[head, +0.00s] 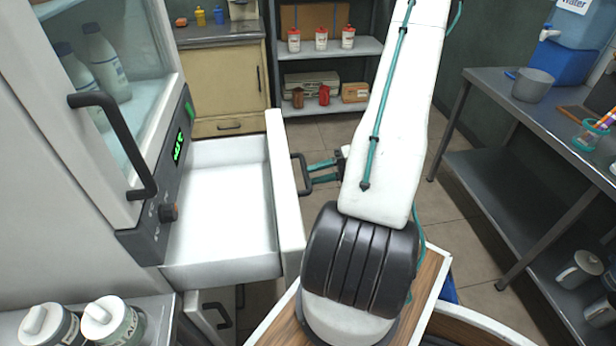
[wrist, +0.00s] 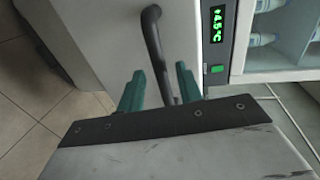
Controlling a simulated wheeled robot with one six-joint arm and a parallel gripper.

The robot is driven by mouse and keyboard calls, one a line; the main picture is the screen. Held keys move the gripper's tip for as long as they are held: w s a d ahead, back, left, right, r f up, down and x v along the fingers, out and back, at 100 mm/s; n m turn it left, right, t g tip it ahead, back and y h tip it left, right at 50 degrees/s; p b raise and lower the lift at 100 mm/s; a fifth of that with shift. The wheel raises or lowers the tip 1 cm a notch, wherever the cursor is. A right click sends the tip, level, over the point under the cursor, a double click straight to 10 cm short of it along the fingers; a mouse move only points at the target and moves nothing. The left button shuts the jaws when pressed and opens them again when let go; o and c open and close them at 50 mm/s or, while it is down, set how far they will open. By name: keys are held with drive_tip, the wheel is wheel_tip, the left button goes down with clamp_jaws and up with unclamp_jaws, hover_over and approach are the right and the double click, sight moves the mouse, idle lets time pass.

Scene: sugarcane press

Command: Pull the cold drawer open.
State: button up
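The cold drawer (head: 220,205) is a white, empty box that stands well out from the fridge in the head view. Its white front panel (head: 286,190) carries a black bar handle (head: 303,174). My gripper (head: 311,174) has teal fingers and is at this handle, on the outer side of the front. In the wrist view the handle (wrist: 155,40) runs between the two fingertips of my gripper (wrist: 160,72). The fingers are apart, with a small gap showing beside the bar. The fridge's green display (wrist: 217,22) is at the right there.
The fridge door (head: 110,60) with its handle (head: 115,145) is above and left of the drawer. Two lidded jars (head: 105,320) stand at the bottom left. A metal table (head: 540,115) with a pot (head: 532,85) is at the right. Tiled floor (head: 440,215) lies between.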

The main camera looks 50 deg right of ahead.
drive_tip(key=v, duration=0.4)
idle(0.6)
